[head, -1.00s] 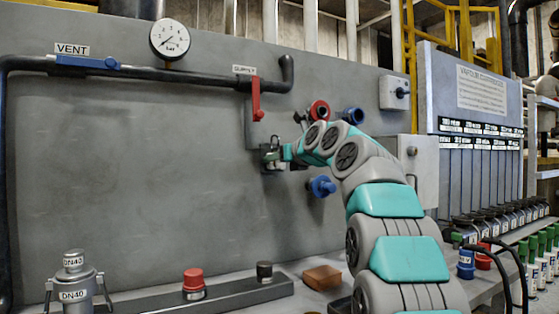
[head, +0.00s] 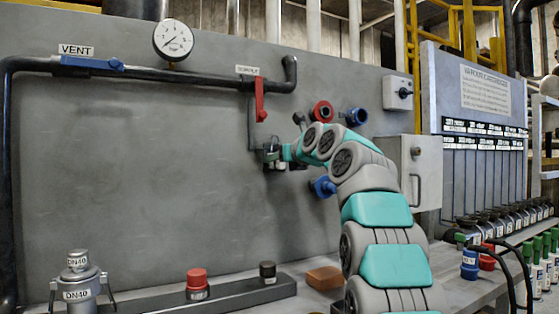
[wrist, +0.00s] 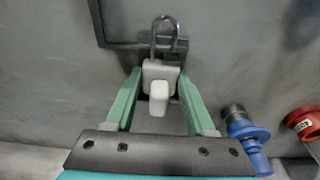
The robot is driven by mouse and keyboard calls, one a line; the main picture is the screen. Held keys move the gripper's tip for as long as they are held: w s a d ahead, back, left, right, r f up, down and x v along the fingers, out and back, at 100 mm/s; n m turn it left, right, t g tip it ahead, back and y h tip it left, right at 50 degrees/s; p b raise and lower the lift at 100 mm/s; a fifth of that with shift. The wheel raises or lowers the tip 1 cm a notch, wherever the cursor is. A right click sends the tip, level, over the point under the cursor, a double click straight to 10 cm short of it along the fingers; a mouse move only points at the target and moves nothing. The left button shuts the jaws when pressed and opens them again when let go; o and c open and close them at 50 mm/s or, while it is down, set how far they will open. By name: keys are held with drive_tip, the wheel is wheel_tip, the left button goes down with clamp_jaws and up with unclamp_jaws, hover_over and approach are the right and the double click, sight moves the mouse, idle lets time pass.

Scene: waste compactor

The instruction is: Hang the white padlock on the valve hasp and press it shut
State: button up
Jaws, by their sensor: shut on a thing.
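My gripper (wrist: 155,92) is shut on the white padlock (wrist: 159,88), with a green finger on each side of its body. The padlock's grey shackle (wrist: 164,35) points up in the wrist view, at the dark bar of the valve hasp (wrist: 192,46). The shackle overlaps the bar there; I cannot tell whether it passes through it. In the head view my gripper (head: 275,152) is at the panel below the red valve handle (head: 260,99). The padlock is too small and too covered there to make out clearly.
A blue coupling (wrist: 246,138) and a red coupling (wrist: 303,124) stick out to the right of my gripper. A blue-handled vent valve (head: 90,63) is at upper left.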

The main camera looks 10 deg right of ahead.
drive_tip(key=shift+f, duration=0.2)
idle(0.5)
drive_tip(key=o, duration=1.3)
drive_tip(key=shift+c, duration=0.5)
drive_tip(key=v, duration=0.7)
drive_tip(key=shift+s, duration=0.1)
